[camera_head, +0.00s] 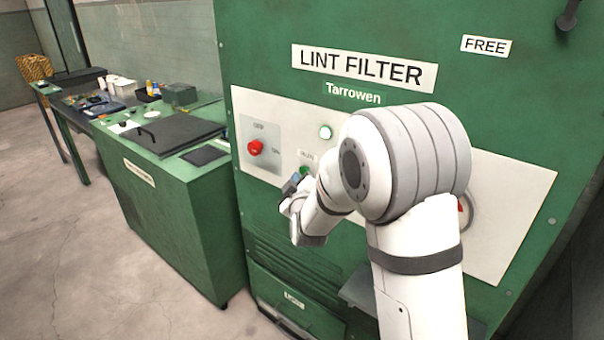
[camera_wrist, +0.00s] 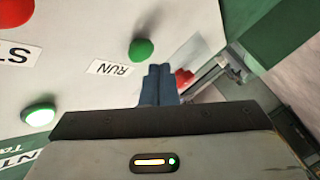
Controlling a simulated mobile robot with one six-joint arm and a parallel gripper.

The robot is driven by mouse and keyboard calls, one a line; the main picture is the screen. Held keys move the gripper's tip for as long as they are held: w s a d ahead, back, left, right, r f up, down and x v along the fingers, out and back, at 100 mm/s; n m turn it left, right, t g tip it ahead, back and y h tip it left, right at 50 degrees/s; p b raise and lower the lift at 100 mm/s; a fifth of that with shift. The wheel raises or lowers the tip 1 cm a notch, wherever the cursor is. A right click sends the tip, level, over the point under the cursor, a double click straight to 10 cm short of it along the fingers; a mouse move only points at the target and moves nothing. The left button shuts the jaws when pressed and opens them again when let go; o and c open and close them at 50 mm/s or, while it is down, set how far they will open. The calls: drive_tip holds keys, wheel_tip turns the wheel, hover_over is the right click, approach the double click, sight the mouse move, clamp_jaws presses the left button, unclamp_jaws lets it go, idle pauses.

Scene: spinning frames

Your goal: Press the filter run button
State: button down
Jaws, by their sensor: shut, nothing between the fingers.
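The lint filter machine (camera_head: 262,60) is a green cabinet with a pale control panel (camera_head: 515,200). The green run button (camera_wrist: 142,50) shows in the wrist view beside a white label (camera_wrist: 113,68) reading RUN. In the head view a green button (camera_head: 305,171) shows just beside my gripper (camera_head: 292,187), partly covered by my arm. In the wrist view my gripper's blue fingers (camera_wrist: 158,72) are shut together and empty. Their tips appear just below and right of the green button in the picture; I see no contact, but the depth gap is hard to judge.
A red knob (camera_head: 256,147) sits left on the panel, and a lit lamp (camera_head: 326,131) above the green button. A red button (camera_wrist: 15,12) with a label starting ST is at the wrist view's top left. A green bench (camera_head: 185,240) stands left; open floor (camera_head: 50,260) lies beyond.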

drive_tip(key=s+a, duration=0.1)
drive_tip(key=s, duration=0.1)
drive_tip(key=s+a+b, duration=0.1)
drive_tip(key=s+a, duration=0.1)
drive_tip(key=shift+a, duration=0.1)
idle(0.3)
idle(0.5)
drive_tip(key=s+d+m+g, duration=0.3)
drive_tip(key=s+d, duration=0.3)
drive_tip(key=s, duration=0.5)
drive_tip(key=s+d+m+g+h, duration=0.1)
drive_tip(key=s+d+m+g, duration=0.3)
drive_tip(key=s, duration=0.6)
drive_tip(key=s+d+m+g+h, duration=0.1)
drive_tip(key=s+d+m+g, duration=0.3)
drive_tip(key=s+d+g, duration=0.3)
drive_tip(key=s+d+p, duration=0.1)
drive_tip(key=s+d, duration=0.1)
drive_tip(key=s, duration=0.2)
drive_tip(key=shift+s+f, duration=0.25)
drive_tip(key=shift+s, duration=0.1)
drive_tip(key=shift+d, duration=0.1)
